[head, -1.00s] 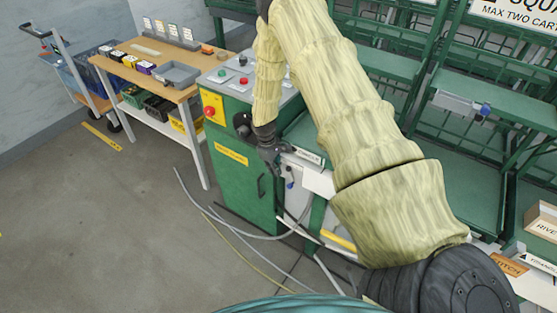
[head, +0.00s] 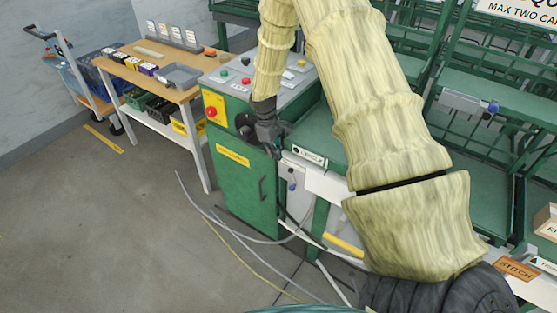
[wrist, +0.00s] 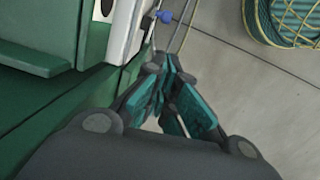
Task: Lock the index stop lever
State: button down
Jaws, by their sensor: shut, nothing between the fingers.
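A small lever with a blue knob (head: 291,187) hangs on the light plate at the front of the green machine, below a white label; I take it for the index stop lever. The blue knob also shows in the wrist view (wrist: 164,16), beyond the fingertips, beside the white panel edge. My gripper (head: 274,151) is just above and left of the lever, apart from it, pointing down. In the wrist view my gripper (wrist: 163,64) has its teal-padded fingers together at the tips, with nothing between them. The lever's pivot is too small to make out.
A green cabinet (head: 243,185) with a red stop button stands left of the lever. Another blue-knobbed fitting (head: 493,107) is on the green rack at right. Hoses (head: 215,222) lie on the floor in front. A wooden bench (head: 150,72) stands at the back left.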

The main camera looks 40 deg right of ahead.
jog(key=b, duration=0.2)
jog(key=f+b, duration=0.1)
jog(key=b, duration=0.2)
jog(key=shift+w, duration=0.25)
jog(key=b, duration=0.3)
jog(key=shift+b, duration=0.3)
jog(key=b, duration=0.5)
jog(key=shift+s+r, duration=0.1)
jog(key=shift+s, duration=0.05)
jog(key=b, duration=0.3)
jog(key=shift+s+r+t, duration=0.25)
jog(key=shift+r+t, duration=0.05)
jog(key=shift+r, duration=0.05)
jog(key=s+d+f, duration=0.2)
jog(key=s+f, duration=0.1)
jog(key=f, duration=0.9)
jog(key=shift+s+f+b, duration=0.15)
jog(key=shift+f+b, duration=0.1)
jog(key=shift+b, duration=0.15)
